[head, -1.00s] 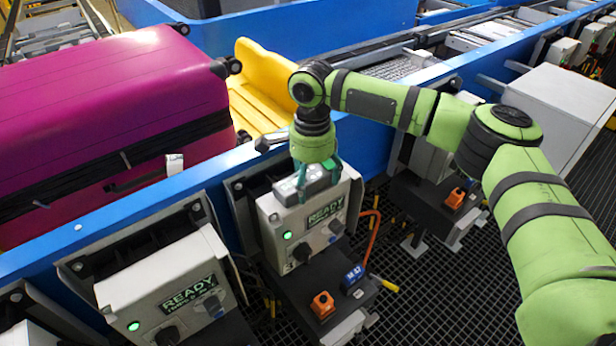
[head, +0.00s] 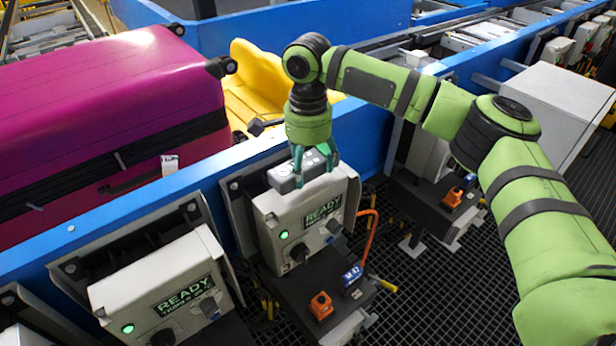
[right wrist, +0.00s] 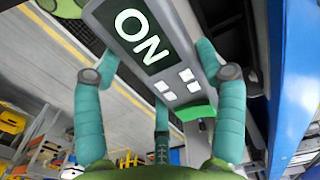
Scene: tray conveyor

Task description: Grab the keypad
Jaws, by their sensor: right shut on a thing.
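The keypad (head: 284,180) is a small grey unit just over the top of the middle grey control box (head: 268,225). In the right wrist view its face fills the top middle, with a dark "ON" display, pale buttons and a green button; the keypad (right wrist: 185,62) lies between the teal fingers. My right gripper (head: 313,165) reaches down from above and is shut on the keypad. The fingers cover part of it in the head view. Whether its underside clears the box is hard to tell. My left gripper is in neither view.
A blue rail (head: 125,208) runs behind the boxes. Beyond it are a magenta suitcase (head: 95,100) and a yellow item (head: 258,70). Another "READY" box (head: 150,285) stands at lower left. An orange button (head: 321,305) and orange cable (head: 371,235) are in front. Dark grating (head: 440,285) is open at right.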

